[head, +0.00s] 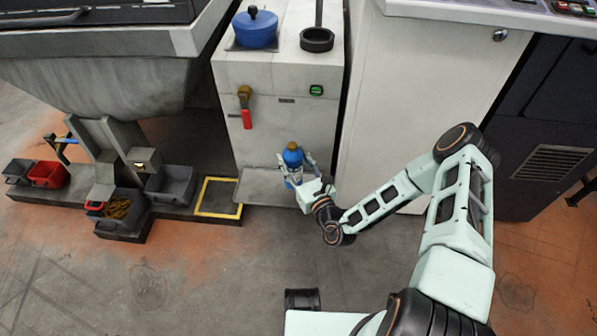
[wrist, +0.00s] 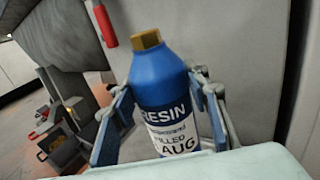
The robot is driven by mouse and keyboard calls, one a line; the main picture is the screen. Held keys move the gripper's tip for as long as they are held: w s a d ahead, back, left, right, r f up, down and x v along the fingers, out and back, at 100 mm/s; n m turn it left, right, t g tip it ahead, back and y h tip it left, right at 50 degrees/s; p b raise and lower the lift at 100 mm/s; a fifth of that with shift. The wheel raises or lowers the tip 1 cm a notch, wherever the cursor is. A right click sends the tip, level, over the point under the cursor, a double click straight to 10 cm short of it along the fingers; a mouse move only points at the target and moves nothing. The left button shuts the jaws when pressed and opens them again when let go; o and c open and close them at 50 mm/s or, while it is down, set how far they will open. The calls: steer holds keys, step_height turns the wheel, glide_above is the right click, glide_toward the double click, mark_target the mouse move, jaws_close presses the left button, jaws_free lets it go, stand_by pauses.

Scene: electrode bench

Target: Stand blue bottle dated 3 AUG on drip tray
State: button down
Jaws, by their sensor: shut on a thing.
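The blue bottle (head: 292,157) has a gold cap and stands roughly upright in my gripper (head: 296,172). In the wrist view the blue bottle (wrist: 160,85) tilts slightly in the picture, between the two fingers of my gripper (wrist: 165,108). Its white label reads RESIN and AUG; the day number is not readable. A flat grey ledge that looks like the drip tray (head: 258,187) juts from the foot of the grey cabinet. The bottle appears in front of its right part; I cannot tell whether the bottle's base touches it, as my gripper hides the base.
The grey cabinet (head: 272,128) rises behind, with a red-handled tap (head: 245,108) above the ledge. A yellow-edged square (head: 218,197) lies left of the ledge. Grey bins (head: 172,186) and a red bin (head: 48,174) stand further left. A white panel (head: 415,95) is at right.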

steer(key=w+f, duration=0.1)
steer(key=w+d+f+b, duration=0.1)
steer(key=f, duration=0.2)
steer(key=shift+w+d+f, duration=0.1)
steer(key=shift+w+d, duration=0.15)
steer(key=shift+w, duration=0.15)
steer(key=shift+w+d+f+b, duration=0.1)
steer(key=shift+w+f+b, duration=0.1)
steer(key=shift+f+b, duration=1.15)
steer(key=shift+f+p, duration=0.35)
steer(key=shift+f, duration=0.05)
steer(key=shift+f, duration=0.15)
steer(key=c, duration=1.1)
jaws_free()
